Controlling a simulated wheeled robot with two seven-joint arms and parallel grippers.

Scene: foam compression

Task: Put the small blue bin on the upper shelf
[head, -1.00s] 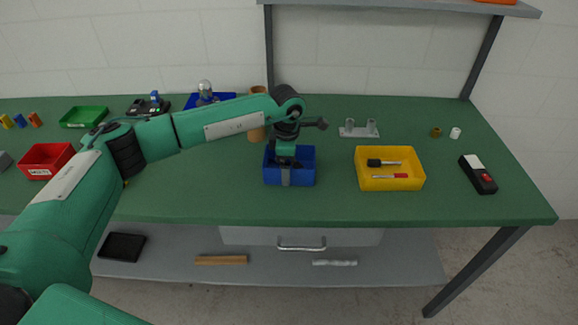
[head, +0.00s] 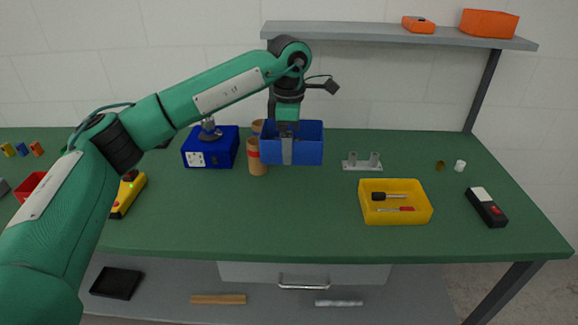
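The small blue bin (head: 308,148) hangs in the air above the green table in the head view, roughly level. My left gripper (head: 287,150) points down at the bin's front wall, with a grey finger on the outside of that wall; it is shut on the wall. The other finger is hidden inside the bin. The upper shelf (head: 380,38) is a grey board at the top, above and behind the bin. My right gripper is not in view.
Two orange items, a small one (head: 419,24) and a larger bin (head: 489,23), sit on the shelf's right part; its left-middle part is clear. A yellow bin (head: 395,217) holds tools at right.

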